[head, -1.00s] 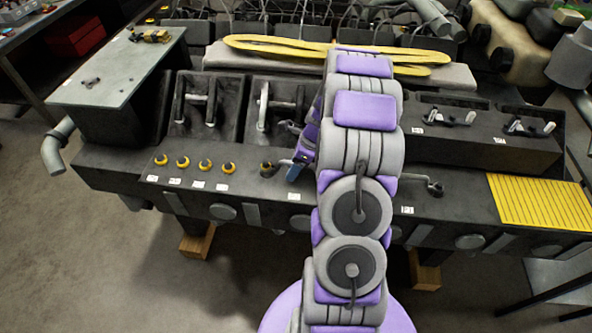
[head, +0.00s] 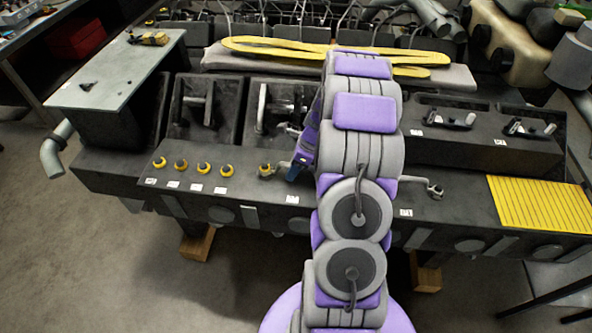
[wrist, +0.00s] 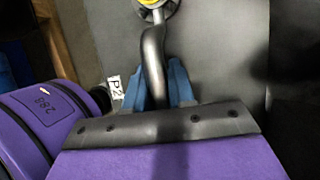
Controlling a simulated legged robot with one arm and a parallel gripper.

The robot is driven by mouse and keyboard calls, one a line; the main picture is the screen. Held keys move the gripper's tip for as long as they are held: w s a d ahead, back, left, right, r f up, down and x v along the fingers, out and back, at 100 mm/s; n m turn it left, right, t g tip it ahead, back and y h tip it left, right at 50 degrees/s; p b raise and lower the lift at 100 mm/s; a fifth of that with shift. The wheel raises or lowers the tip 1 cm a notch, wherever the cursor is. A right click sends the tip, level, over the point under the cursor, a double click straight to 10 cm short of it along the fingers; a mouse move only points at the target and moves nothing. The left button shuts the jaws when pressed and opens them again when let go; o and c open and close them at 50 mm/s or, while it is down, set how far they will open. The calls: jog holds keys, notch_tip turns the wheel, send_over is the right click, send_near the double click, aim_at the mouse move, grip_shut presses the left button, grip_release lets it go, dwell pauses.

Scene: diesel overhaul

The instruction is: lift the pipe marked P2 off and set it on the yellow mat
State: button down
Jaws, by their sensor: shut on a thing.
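The pipe marked P2 (wrist: 153,58) is a grey bent tube in the wrist view. Its white P2 label (wrist: 115,87) lies beside it on the dark deck. My gripper (wrist: 170,80) has blue fingers on both sides of the pipe and is shut on it. In the head view my gripper (head: 296,170) is mostly behind my arm. The pipe's left end (head: 267,170) shows there by a yellow ring. I cannot tell how far the pipe is clear of the deck. The yellow mat (head: 540,205) is ribbed, bare, and lies at the right end of the deck.
Several yellow-ringed fittings (head: 203,169) stand in a row left of the pipe. A grey pipe end (head: 434,191) shows right of my arm; its link to P2 is hidden. A black block with handles (head: 480,135) stands behind the mat. Yellow gaskets (head: 280,47) lie at the back.

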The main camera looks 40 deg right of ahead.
jog(key=shift+r, duration=0.6)
jog(key=r, duration=0.1)
jog(key=s+r+p, duration=0.1)
jog(key=shift+d+r, duration=0.15)
jog(key=shift+r, duration=0.2)
jog(key=s+d, duration=0.1)
jog(key=s, duration=0.3)
jog(key=s+d+p, duration=0.1)
jog(key=s, duration=0.4)
jog(key=s+d+r, duration=0.1)
jog(key=s+d, duration=0.1)
jog(key=s, duration=0.3)
jog(key=shift+d+r, duration=0.1)
jog(key=shift+s+r+p, duration=0.2)
jog(key=shift+r+p, duration=0.05)
jog(key=shift+p, duration=0.15)
jog(key=shift+r+p, duration=0.6)
jog(key=shift+r, duration=0.2)
notch_tip(320, 180, up, 3)
jog(key=p, duration=0.2)
jog(key=shift+p, duration=0.35)
